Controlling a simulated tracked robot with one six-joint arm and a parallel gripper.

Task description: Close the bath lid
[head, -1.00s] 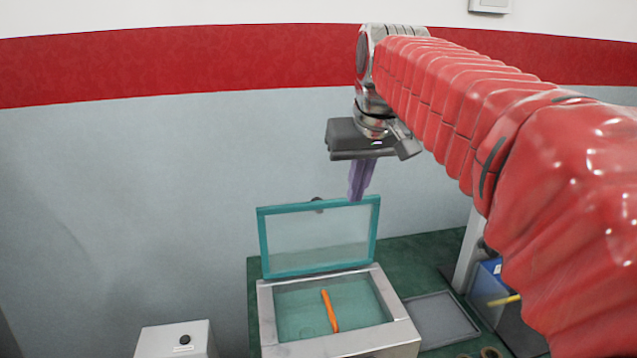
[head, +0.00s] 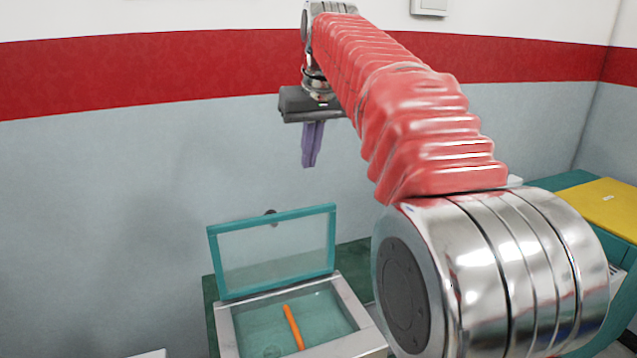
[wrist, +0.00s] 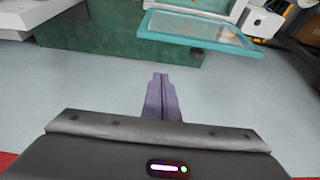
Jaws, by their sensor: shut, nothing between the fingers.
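The bath (head: 224,330) is a pale metal box at the bottom of the head view, with an orange stick-like object (head: 293,327) lying inside. Its lid (head: 270,250), a clear pane in a teal frame, stands raised at the bath's back edge, leaning back a little. The lid also shows at the top right of the wrist view (wrist: 197,33). My gripper (head: 309,165) is in the air above the lid, apart from it, with its purple fingers together and pointing down. In the wrist view the fingers (wrist: 160,76) are shut and empty, to the left of the lid.
The bath stands on a green bench (head: 355,258). A grey wall with a red band is behind it. My arm covers much of the right side. A yellow-topped teal unit (head: 605,205) is at the far right. The air around the fingers is clear.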

